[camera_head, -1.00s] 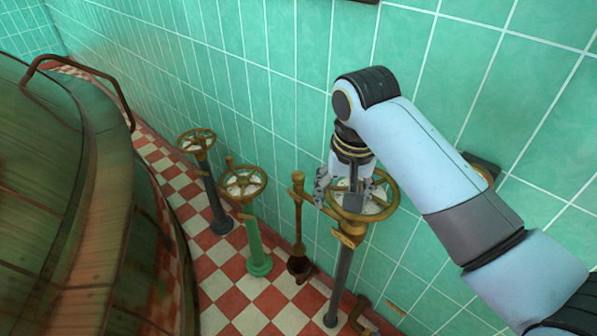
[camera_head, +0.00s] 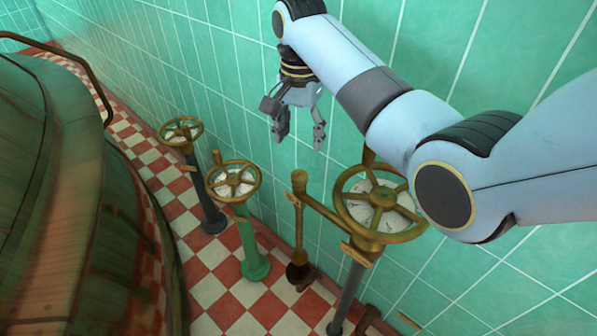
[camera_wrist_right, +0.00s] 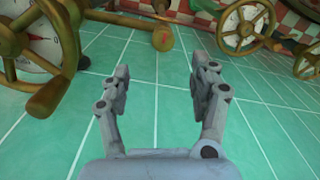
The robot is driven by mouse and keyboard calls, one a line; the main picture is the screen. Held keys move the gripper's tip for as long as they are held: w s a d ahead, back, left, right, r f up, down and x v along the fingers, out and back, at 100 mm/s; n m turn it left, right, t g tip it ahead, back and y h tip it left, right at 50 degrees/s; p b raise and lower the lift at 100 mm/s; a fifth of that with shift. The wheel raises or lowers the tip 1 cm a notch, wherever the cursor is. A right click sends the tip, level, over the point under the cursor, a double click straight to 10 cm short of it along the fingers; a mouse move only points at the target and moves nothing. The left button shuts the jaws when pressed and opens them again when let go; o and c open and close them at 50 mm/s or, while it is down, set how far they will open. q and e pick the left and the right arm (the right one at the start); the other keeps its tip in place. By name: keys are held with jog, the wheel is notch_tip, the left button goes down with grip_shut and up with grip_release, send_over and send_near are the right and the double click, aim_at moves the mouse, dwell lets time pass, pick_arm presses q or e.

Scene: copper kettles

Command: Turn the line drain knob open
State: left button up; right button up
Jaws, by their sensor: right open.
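Three brass valve wheels stand on posts along the wall: a near one (camera_head: 352,222) on a dark post, a middle one (camera_head: 217,188) on a green post and a far one (camera_head: 168,137) on a dark post. White dials show beneath the spokes. I cannot tell which is the line drain knob. My right gripper (camera_head: 300,141) is open and empty, above and apart from the wheels, near the wall. In the right wrist view its fingers (camera_wrist_right: 160,70) are spread, with a wheel (camera_wrist_right: 54,98) at left and another wheel (camera_wrist_right: 231,43) at right. My left gripper is not in view.
A brass pipe (camera_head: 299,215) stands between the near and middle wheels. A large copper kettle (camera_head: 50,200) fills the left side. The green tiled wall (camera_head: 220,40) runs behind the wheels. The red and white checkered floor (camera_head: 215,290) is below.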

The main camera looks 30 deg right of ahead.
aim_at(300, 174)
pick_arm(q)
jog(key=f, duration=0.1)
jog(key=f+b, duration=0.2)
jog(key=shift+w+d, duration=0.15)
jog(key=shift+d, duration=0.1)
pick_arm(e)
jog(key=f, duration=0.8)
jog(key=w+f, duration=0.1)
jog(key=f, duration=0.3)
jog(key=shift+d+f, duration=0.1)
jog(key=shift+d, duration=0.2)
jog(key=shift+c, duration=0.3)
jog(key=c, duration=1.1)
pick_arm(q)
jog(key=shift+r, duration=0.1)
